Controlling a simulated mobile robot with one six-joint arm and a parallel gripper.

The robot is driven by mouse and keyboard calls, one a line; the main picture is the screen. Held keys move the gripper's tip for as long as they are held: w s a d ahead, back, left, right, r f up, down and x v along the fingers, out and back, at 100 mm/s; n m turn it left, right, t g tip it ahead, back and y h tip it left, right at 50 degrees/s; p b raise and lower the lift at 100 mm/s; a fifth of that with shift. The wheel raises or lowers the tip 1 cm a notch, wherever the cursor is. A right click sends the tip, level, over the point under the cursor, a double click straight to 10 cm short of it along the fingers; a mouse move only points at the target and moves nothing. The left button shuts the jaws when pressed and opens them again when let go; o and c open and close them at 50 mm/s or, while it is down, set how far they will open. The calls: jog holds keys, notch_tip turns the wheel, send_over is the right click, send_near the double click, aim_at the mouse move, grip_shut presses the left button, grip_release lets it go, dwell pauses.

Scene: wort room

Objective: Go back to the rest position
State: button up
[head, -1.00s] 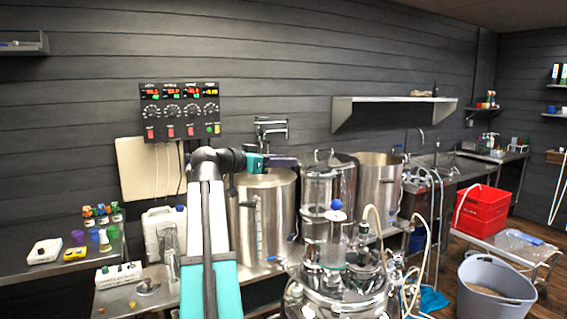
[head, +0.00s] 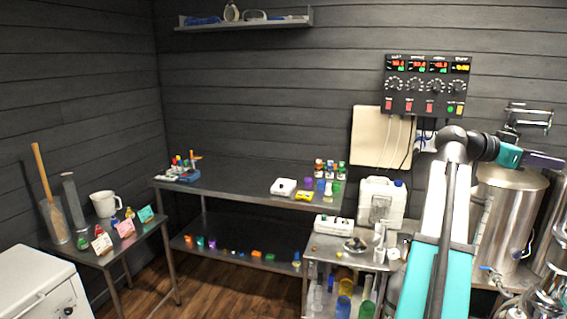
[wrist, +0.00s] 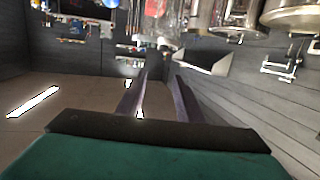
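My gripper (head: 545,160) is at the right of the head view, at the end of my raised teal and white arm. It appears in front of the steel kettles, above their rims. In the wrist view my gripper (wrist: 163,85) shows two purple fingers apart, with nothing between them. The wrist picture appears upside down. No object is held.
A control panel (head: 427,85) hangs on the wall left of my gripper. A steel kettle (head: 505,215) stands below it. A steel bench (head: 235,185) with small items stands at mid-left. A small table (head: 75,245) and white chest (head: 40,295) are farther left.

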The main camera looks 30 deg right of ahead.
jog(key=w+a+f+n+t, duration=0.2)
jog(key=w+a+f+n, duration=0.1)
jog(key=w+f, duration=0.95)
jog(key=w+a+f+n+t, duration=0.2)
jog(key=w+a+f+n, duration=0.1)
jog(key=w+f, duration=0.95)
jog(key=w+a+f+n+t+y, duration=0.1)
jog(key=w+a+f+n, duration=0.1)
jog(key=w+a+f, duration=0.5)
jog(key=w+a+f+n+t+y, duration=0.15)
jog(key=a+f, duration=0.35)
jog(key=f, duration=0.6)
jog(key=w+a+f+n+t, duration=0.1)
jog(key=w+a+f+n, duration=0.25)
jog(key=a+f, duration=0.45)
jog(key=s+a+f+n+y, duration=0.2)
jog(key=s+a+f, duration=0.2)
jog(key=a+f, duration=0.9)
jog(key=s+a+f+n+y, duration=0.2)
jog(key=s+a+f+n, duration=0.1)
jog(key=a+f, duration=0.9)
jog(key=s+a+f+n+g+y, duration=0.2)
jog(key=s+a+f+n+y, duration=0.1)
jog(key=s+a+f, duration=0.4)
jog(key=s+a+f+n+g+y, duration=0.2)
jog(key=s+a+f+n+y, duration=0.2)
jog(key=s+a, duration=0.9)
jog(key=b+x, duration=0.1)
jog(key=x, duration=0.2)
